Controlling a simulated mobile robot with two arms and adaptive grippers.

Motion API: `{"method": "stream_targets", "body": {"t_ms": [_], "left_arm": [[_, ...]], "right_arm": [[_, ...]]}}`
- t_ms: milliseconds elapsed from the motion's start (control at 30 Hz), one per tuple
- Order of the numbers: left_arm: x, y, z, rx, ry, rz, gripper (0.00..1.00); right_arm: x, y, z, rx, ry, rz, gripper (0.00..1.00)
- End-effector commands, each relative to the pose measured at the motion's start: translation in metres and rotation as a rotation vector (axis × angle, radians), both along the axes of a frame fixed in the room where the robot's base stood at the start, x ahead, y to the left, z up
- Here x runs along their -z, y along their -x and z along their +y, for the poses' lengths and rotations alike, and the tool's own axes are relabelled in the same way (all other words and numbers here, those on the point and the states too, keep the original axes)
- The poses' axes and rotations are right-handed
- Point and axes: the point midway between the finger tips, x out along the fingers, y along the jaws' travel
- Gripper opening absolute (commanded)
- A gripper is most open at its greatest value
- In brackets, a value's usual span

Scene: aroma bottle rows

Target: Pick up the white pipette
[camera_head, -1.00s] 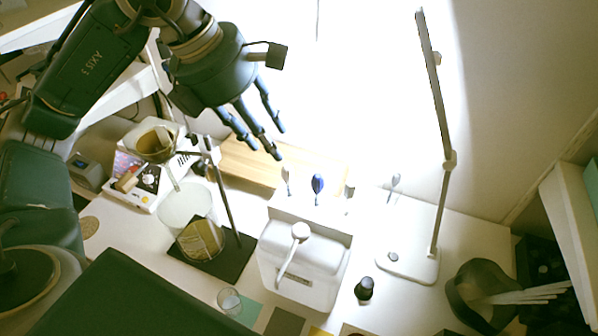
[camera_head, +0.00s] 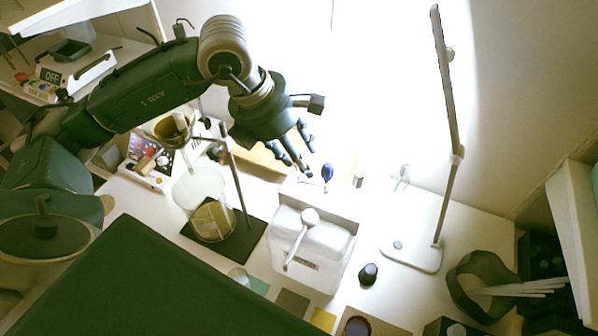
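A pipette with a blue bulb (camera_head: 327,172) stands upright behind the white box (camera_head: 318,246). The spot just left of it, where a pale-bulbed pipette showed earlier, is covered by my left gripper's fingers, so I cannot make the white pipette out clearly. My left gripper (camera_head: 300,156) reaches in from the upper left, with its fingers pointing down and right. Its fingertips are spread apart, close to the row in the picture; I cannot tell whether they touch anything. A pale, spoon-shaped thing (camera_head: 402,175) shows farther right. My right gripper is out of view.
A lamp with a tall arm (camera_head: 447,195) stands right of the box. A dark bowl (camera_head: 478,291) holds white sticks. A beaker (camera_head: 199,190) and stand are left of the box. A small dark bottle (camera_head: 368,274) is in front. Some desk between box and lamp is clear.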

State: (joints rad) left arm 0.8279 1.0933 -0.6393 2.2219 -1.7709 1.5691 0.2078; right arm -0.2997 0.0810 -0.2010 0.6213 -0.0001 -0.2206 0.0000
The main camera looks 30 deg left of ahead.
Motion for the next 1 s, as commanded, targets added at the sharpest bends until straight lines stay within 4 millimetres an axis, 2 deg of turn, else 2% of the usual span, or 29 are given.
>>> {"method": "stream_targets", "body": {"t_ms": [33,200,667,1000], "left_arm": [[0.0,0.0,0.0,0.0,0.0,0.0,0.4],[0.0,0.0,0.0,0.0,0.0,0.0,0.17],[-0.004,-0.001,0.0,-0.001,0.0,-0.001,0.17],[-0.044,-0.002,-0.001,0.0,0.002,-0.006,0.16]], "right_arm": [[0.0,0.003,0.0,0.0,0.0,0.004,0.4],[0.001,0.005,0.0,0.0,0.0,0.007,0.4],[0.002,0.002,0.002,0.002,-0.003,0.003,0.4],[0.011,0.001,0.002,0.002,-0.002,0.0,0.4]]}}
